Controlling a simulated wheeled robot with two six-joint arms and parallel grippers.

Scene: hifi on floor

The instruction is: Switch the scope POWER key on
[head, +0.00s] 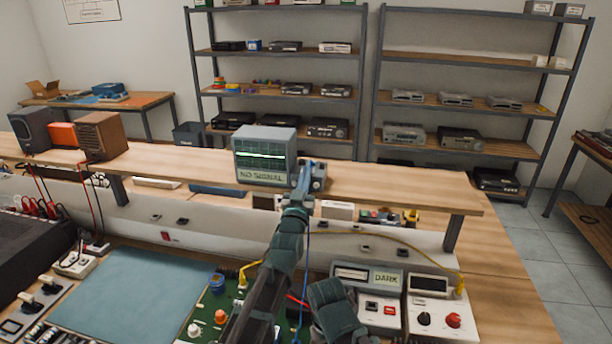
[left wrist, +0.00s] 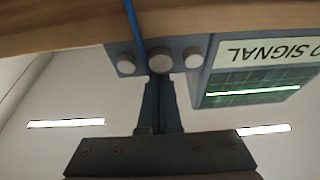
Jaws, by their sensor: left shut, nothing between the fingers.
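The grey scope (head: 265,147) stands on the raised wooden shelf, its green screen lit with a bright trace. A small grey panel (head: 319,177) with round knobs sits at the scope's right. The left wrist view shows the panel (left wrist: 178,60) with three round knobs and the scope (left wrist: 250,85) beside it. My left gripper (left wrist: 161,80) is shut and empty, its tips just at the middle knob; I cannot tell if they touch. No POWER marking is legible.
A blue cable (head: 307,235) hangs by my left gripper. Below are a green circuit board (head: 225,305), a meter labelled "DARK" (head: 385,279) and a blue mat (head: 140,300). Speakers (head: 102,135) stand at the shelf's left. The shelf's right end is clear.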

